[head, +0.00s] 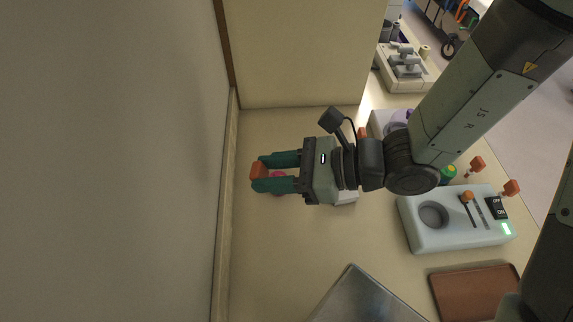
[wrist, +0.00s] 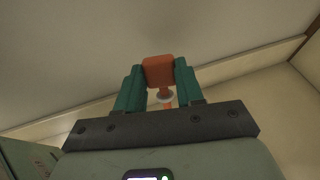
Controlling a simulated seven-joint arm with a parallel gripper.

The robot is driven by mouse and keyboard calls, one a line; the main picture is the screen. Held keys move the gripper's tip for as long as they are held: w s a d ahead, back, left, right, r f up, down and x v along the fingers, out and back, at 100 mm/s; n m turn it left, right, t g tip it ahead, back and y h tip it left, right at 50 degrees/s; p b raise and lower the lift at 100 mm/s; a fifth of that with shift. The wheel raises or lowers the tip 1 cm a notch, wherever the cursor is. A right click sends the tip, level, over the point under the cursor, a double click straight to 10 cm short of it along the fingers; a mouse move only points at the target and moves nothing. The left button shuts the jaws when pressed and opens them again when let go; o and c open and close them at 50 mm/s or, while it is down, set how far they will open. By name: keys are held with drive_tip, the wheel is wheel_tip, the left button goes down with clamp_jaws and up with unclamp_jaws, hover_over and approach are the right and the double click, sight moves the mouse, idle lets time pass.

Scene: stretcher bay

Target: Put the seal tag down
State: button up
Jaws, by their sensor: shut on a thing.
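My gripper (head: 262,173) points left in the head view, above the left part of the beige counter. Its two green fingers are shut on an orange block, which I take to be the seal tag (head: 257,170). In the wrist view the orange tag (wrist: 158,70) sits between the fingertips of my gripper (wrist: 160,77). A pale ring and a thin orange piece show below the block there; I cannot tell whether they belong to it. A pink round thing (head: 279,177) shows between the fingers in the head view, partly hidden.
The counter (head: 275,245) is bare below my gripper, with a wall (head: 120,160) close on the left. A metal tray (head: 360,298) lies at the front, a brown tray (head: 472,290) right of it. A pale device (head: 455,238) with orange-topped parts stands right.

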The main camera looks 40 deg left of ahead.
drive_tip(key=w+a+m+t+y, duration=0.5)
drive_tip(key=w+m+t+y, duration=0.15)
drive_tip(key=w, duration=0.25)
drive_tip(key=shift+t, duration=0.65)
wheel_tip(320, 180, down, 14)
drive_tip(key=shift+a, duration=0.15)
drive_tip(key=shift+f, duration=0.2)
drive_tip(key=o, duration=1.1)
